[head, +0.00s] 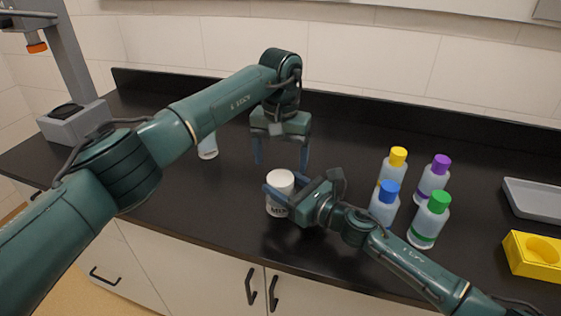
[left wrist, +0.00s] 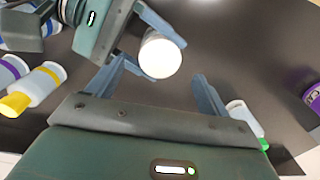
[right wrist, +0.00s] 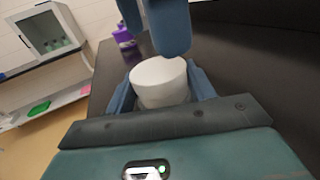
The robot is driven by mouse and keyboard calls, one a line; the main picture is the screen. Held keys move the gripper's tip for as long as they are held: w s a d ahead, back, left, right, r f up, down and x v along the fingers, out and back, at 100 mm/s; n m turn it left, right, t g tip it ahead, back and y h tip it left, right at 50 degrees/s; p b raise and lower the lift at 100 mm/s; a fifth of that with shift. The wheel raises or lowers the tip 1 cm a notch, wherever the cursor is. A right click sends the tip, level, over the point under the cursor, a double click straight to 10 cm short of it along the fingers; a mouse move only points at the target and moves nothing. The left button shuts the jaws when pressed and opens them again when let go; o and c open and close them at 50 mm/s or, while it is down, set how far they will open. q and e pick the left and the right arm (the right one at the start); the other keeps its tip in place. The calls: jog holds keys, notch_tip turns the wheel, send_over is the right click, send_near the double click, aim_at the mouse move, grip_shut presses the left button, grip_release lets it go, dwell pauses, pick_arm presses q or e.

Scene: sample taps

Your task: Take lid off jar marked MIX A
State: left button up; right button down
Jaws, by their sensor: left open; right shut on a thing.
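A white jar (head: 277,207) with a white lid (head: 280,181) stands upright on the black bench; its label begins "MI", the rest hidden. My right gripper (head: 279,194) is shut on the jar's body from the right. In the right wrist view its fingers flank the jar (right wrist: 163,98) below the lid (right wrist: 158,72). My left gripper (head: 281,163) is open and empty above and behind the jar, fingers pointing down. In the left wrist view the lid (left wrist: 160,57) shows just beyond and between the open fingers, apart from them.
Bottles with yellow (head: 398,156), purple (head: 441,163), blue (head: 388,191) and green (head: 439,202) caps stand right of the jar, near my right arm. Another bottle (head: 208,147) is partly behind my left arm. A grey tray (head: 534,199) and yellow block (head: 527,262) lie far right.

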jog(key=shift+c, duration=2.3)
grip_release()
